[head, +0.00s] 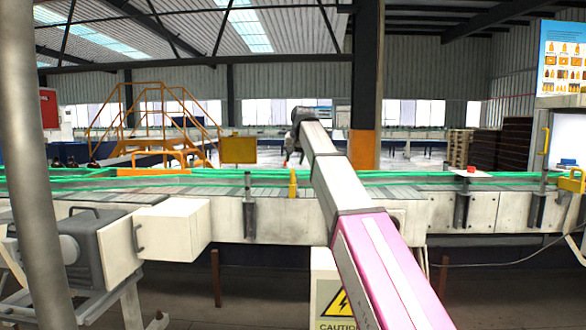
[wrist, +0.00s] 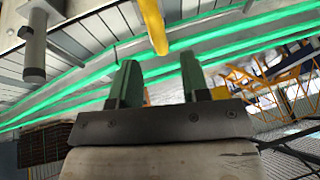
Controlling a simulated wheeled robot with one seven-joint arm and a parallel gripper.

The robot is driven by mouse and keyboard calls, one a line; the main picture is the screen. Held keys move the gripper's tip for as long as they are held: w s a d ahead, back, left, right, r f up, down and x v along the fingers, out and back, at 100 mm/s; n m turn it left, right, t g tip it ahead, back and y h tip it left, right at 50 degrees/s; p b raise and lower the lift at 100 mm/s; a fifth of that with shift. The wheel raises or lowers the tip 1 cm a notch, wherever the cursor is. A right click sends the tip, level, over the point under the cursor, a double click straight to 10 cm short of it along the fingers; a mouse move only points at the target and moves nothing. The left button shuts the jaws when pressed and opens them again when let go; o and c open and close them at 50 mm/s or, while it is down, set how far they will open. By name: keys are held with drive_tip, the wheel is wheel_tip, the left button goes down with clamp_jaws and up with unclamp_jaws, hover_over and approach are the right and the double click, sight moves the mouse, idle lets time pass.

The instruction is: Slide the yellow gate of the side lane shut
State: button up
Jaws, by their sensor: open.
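A yellow upright piece (head: 293,183), which looks like the gate, stands at the near side of the conveyor, just left of my arm. A yellow bar (wrist: 153,24), apparently the same piece, shows in the wrist view. Its end lies in the picture just beyond the gap between my fingertips. My gripper (wrist: 160,64) is open, with two dark green fingers apart and nothing between them. I cannot tell whether a finger touches the bar. In the head view the arm's far end is over the conveyor, and the fingers are not clear.
The conveyor (head: 450,212) runs across the view with green guide rails (head: 400,182). A grey bracket (head: 249,208) stands left of the yellow piece and another (head: 461,210) to the right. A red-topped part (head: 471,171) sits on the rail. Yellow steps (head: 150,125) stand behind.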

sight(293, 169)
drive_tip(key=shift+x, duration=2.15)
clamp_jaws()
drive_tip(key=w, duration=0.6)
drive_tip(key=shift+w+r, duration=0.1)
drive_tip(key=shift+w, duration=0.25)
unclamp_jaws()
drive_tip(key=shift+d, duration=0.1)
